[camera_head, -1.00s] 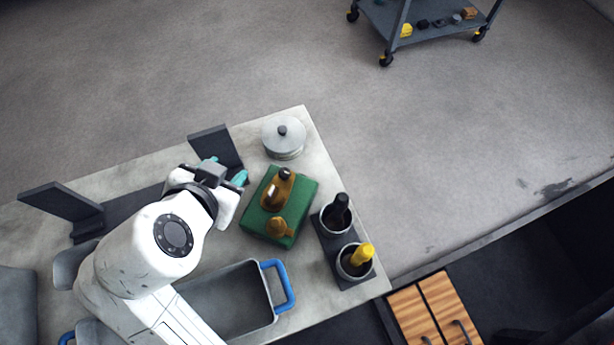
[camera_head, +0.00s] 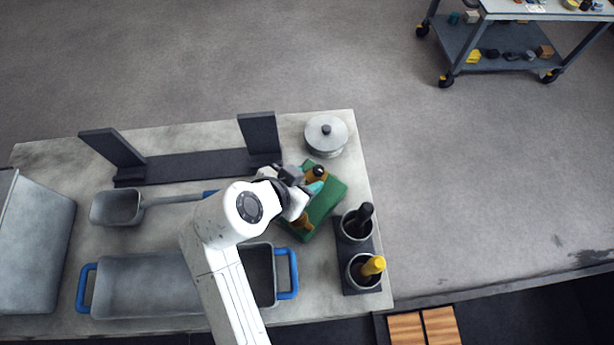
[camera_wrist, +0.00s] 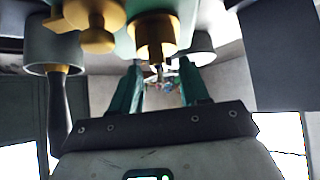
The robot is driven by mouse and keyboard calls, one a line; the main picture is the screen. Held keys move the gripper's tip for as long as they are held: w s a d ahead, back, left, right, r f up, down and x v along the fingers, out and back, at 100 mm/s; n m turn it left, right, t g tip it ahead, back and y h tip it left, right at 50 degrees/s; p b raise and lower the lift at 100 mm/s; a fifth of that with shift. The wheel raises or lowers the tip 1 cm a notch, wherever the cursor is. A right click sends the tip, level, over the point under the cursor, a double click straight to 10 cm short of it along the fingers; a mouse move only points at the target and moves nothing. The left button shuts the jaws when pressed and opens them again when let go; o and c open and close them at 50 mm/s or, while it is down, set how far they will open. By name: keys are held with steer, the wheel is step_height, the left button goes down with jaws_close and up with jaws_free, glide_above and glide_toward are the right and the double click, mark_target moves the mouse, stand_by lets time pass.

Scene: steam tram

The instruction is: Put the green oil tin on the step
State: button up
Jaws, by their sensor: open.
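The green oil tin (camera_head: 331,196) is a boxy green body with brass fittings on top, lying on the grey worktop; my arm hides part of it in the head view. In the wrist view its brass neck (camera_wrist: 155,38) is just ahead of my fingers, with another brass knob to the left. My gripper (camera_head: 312,186) is open, over the tin's brass parts; its teal fingers also show in the wrist view (camera_wrist: 161,68). The neck lies between or just beyond the fingertips; I cannot tell contact. Wooden slats (camera_head: 423,328), perhaps the step, lie low at the bottom edge.
A lidded pot (camera_head: 326,135) stands behind the tin. A dark holder with two cups (camera_head: 358,278) stands to its right, holding a black-topped and a yellow-topped item. A blue-handled tray (camera_head: 150,282) lies at left. A cart (camera_head: 500,60) stands far right; floor between is open.

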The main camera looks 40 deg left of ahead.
steer(key=shift+x, duration=0.9)
jaws_close()
steer(key=shift+f, duration=0.1)
steer(key=shift+s, duration=0.1)
stand_by(0.6)
